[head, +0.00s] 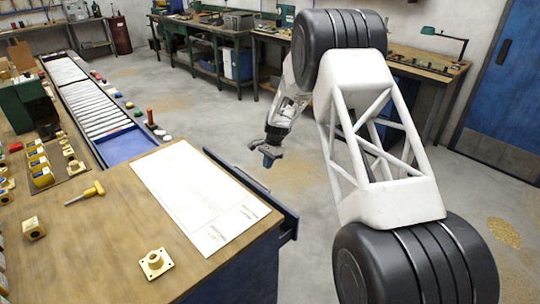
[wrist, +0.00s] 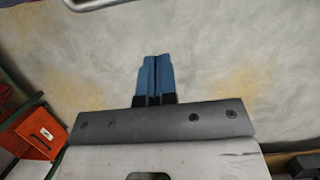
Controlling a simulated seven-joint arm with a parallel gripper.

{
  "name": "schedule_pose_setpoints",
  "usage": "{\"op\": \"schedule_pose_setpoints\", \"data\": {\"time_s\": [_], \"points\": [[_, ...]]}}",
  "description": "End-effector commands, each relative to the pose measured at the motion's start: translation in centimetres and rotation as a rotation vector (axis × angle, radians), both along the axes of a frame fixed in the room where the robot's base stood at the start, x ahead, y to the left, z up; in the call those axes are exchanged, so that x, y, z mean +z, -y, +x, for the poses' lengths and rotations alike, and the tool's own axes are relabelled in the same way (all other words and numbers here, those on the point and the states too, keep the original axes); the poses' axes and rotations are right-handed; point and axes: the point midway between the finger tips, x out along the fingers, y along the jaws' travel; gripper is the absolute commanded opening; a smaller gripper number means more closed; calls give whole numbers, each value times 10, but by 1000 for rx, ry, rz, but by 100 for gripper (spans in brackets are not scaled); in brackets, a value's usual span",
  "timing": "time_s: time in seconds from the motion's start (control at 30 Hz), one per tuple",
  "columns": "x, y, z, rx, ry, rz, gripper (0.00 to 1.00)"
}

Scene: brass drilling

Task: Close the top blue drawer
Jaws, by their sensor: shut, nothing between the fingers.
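The top blue drawer (head: 289,226) stands partly out from under the right edge of the wooden bench top. Its long dark upper edge and a little of its blue face show in the head view; most of it is hidden below the bench top. My gripper (head: 268,161) hangs beyond the drawer, over the floor, pointing down and apart from the drawer in the picture. In the wrist view its two blue fingers (wrist: 154,78) are together with nothing between them. A grey bar (wrist: 88,3) crosses the top left of the wrist view; I cannot tell if it is the drawer's handle.
The bench top (head: 110,230) holds a white paper sheet (head: 190,190), a brass flanged part (head: 155,263) and a yellow-handled tool (head: 84,193). A conveyor (head: 85,95) runs at left. A red box (wrist: 35,132) shows in the wrist view. The floor around my gripper is clear.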

Motion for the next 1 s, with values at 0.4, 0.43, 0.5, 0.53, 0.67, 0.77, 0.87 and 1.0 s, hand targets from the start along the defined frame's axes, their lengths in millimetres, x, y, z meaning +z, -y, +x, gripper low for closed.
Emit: {"op": "schedule_pose_setpoints", "data": {"time_s": [0.4,0.43,0.5,0.53,0.67,0.77,0.87,1.0], "points": [[-26,-26,-26,1,0,-1,0],[-26,-28,-27,1,1,0,0],[-27,-30,-30,0,1,-1,0],[-27,-31,-31,0,1,-1,0],[-28,-32,-32,0,1,-1,0],[-28,-32,-32,0,1,-1,0],[-28,-32,-32,0,1,-1,0],[-28,-34,-34,1,1,0,0]]}}
